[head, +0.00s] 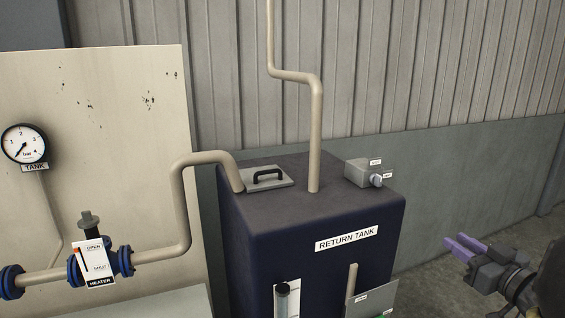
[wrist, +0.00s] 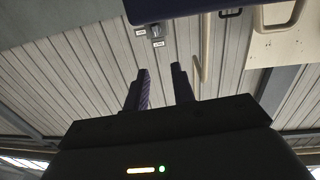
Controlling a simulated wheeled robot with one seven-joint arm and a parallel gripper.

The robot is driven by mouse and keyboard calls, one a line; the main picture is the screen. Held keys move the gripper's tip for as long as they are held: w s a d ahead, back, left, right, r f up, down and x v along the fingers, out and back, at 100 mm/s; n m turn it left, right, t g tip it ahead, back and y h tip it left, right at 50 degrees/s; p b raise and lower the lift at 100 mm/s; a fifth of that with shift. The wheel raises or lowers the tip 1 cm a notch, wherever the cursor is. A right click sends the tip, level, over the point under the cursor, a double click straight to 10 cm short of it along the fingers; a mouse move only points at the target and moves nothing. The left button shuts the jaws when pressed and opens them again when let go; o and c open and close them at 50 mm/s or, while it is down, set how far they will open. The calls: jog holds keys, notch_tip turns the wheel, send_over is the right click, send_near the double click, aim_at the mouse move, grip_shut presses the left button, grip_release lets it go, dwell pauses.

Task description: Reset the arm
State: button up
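My gripper (head: 458,246), with purple fingers, is at the right edge of the head view. It is in the air, right of the dark blue return tank (head: 322,270) and apart from it. In the wrist view my gripper (wrist: 160,72) shows two fingers with a clear gap between them and nothing held. Part of my arm is cut off by the right edge of the head view.
On the tank top are a grey hatch with a black handle (head: 268,177), a beige pipe (head: 315,130) and a small grey box with a knob (head: 368,173). The heater valve (head: 95,262) and a gauge (head: 24,143) are at left. Floor space at right looks clear.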

jog(key=w+a+f+m+g+h+p, duration=0.4)
jog(key=a+f+g+h, duration=0.15)
jog(key=a+f, duration=0.2)
jog(key=s+a+f+g+p, duration=0.1)
jog(key=s+a+f+g, duration=0.2)
jog(key=s+a, duration=0.4)
jog(key=s+a+f+g+p, duration=0.1)
jog(key=s+a+f+g, duration=0.3)
jog(key=s+a+g, duration=0.2)
jog(key=shift+s+a+f+n+y, duration=0.3)
jog(key=shift+s+a+y, duration=0.15)
jog(key=shift+s+a, duration=0.75)
jog(key=shift+w, duration=0.2)
